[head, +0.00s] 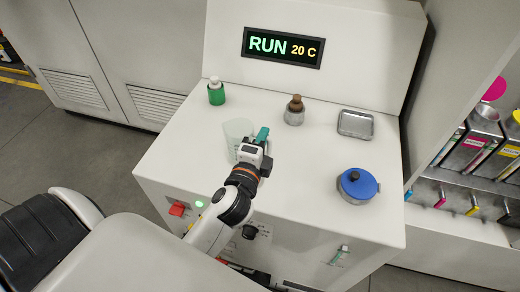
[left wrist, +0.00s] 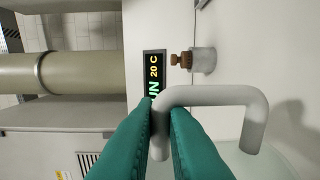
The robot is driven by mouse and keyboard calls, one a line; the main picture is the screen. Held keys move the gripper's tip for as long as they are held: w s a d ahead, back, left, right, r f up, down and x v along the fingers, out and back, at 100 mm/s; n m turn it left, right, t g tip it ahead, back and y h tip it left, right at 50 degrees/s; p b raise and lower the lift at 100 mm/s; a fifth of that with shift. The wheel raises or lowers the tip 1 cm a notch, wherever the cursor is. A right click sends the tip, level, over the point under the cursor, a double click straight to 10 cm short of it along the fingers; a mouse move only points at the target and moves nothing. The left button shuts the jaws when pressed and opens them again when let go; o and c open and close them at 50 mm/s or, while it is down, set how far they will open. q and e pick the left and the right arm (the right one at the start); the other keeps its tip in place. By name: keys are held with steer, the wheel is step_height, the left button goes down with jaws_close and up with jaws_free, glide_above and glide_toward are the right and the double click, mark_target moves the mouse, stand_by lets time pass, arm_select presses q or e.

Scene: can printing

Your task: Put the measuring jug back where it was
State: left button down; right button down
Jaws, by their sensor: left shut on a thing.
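The measuring jug (head: 236,130) is a pale, translucent vessel at the left-middle of the white worktop. My left gripper (head: 261,136), with teal fingers, is at its right side and partly covers it. In the left wrist view the teal fingers (left wrist: 161,112) are shut on the jug's pale curved handle (left wrist: 218,95), with part of the jug's body (left wrist: 262,160) showing at the lower right. I cannot tell whether the jug's base touches the worktop. My right gripper is not in view.
On the worktop (head: 285,180) stand a green bottle (head: 216,93), a grey pot with a brown top (head: 294,112), a metal tray (head: 355,124) and a blue-lidded pot (head: 357,186). A RUN 20 C display (head: 283,47) is behind. The middle between jug and blue-lidded pot is clear.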

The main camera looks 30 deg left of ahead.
arm_select(q)
steer(key=shift+w+f, duration=0.1)
steer(key=shift+f, duration=0.45)
steer(key=f, duration=0.2)
steer(key=shift+w+a+f+b, duration=0.15)
steer(key=shift+w+f+b, duration=0.1)
steer(key=shift+f+b, duration=0.15)
steer(key=shift+s+f, duration=0.1)
steer(key=shift+f, duration=0.25)
steer(key=c, duration=1.9)
jaws_free()
steer(key=shift+f, duration=0.15)
steer(key=o, duration=0.4)
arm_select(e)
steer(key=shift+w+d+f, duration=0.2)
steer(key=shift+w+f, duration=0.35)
